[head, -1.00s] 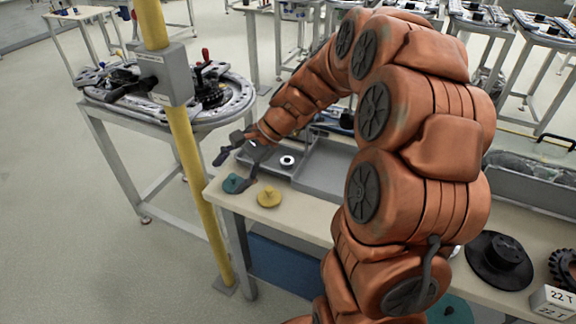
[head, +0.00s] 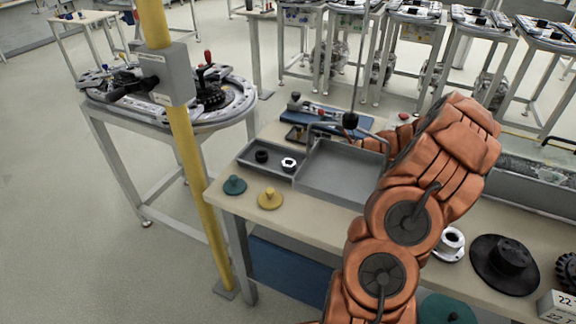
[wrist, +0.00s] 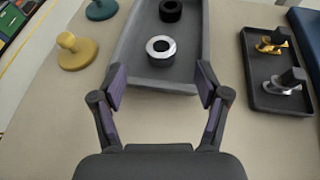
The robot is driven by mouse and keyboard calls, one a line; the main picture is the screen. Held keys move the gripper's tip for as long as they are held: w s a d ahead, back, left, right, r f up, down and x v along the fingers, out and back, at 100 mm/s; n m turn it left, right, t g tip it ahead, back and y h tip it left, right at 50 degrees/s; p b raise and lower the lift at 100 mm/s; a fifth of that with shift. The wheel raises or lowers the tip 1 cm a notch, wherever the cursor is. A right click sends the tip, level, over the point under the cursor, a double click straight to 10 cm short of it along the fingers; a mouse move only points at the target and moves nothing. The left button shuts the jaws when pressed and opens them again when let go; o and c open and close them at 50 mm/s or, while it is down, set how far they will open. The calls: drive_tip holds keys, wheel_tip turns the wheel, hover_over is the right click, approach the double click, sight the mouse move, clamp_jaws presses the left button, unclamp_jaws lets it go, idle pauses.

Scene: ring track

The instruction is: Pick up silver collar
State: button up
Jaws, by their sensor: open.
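The silver collar (wrist: 160,48) is a small shiny ring with a dark hole. It lies in the near end of a grey tray compartment (wrist: 128,62) in the wrist view. The head view shows the silver collar (head: 289,164) beside a black collar (head: 261,156) in the same compartment. The black collar (wrist: 171,10) lies beyond it in the wrist view. My gripper (wrist: 160,82) is open and empty, its fingers apart on either side of the tray's near end. In the head view my arm hides my gripper.
A yellow knobbed disc (head: 270,198) and a teal knobbed disc (head: 235,185) sit near the table's front left corner. A dark tray with gold and silver fittings (wrist: 279,80) is on the right. A yellow post (head: 180,140) stands left of the table.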

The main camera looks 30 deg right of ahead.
sight(290, 163)
drive_tip(key=shift+f+p+x, duration=0.1)
drive_tip(key=shift+p+x, duration=0.3)
drive_tip(key=shift+x, duration=1.45)
drive_tip(key=shift+f+p+x, duration=0.15)
drive_tip(key=shift+p+x, duration=0.2)
drive_tip(key=shift+x, duration=1.55)
drive_tip(key=shift+d, duration=0.15)
drive_tip(key=c, duration=1.4)
drive_tip(key=shift+o, duration=0.2)
drive_tip(key=shift+r, duration=0.1)
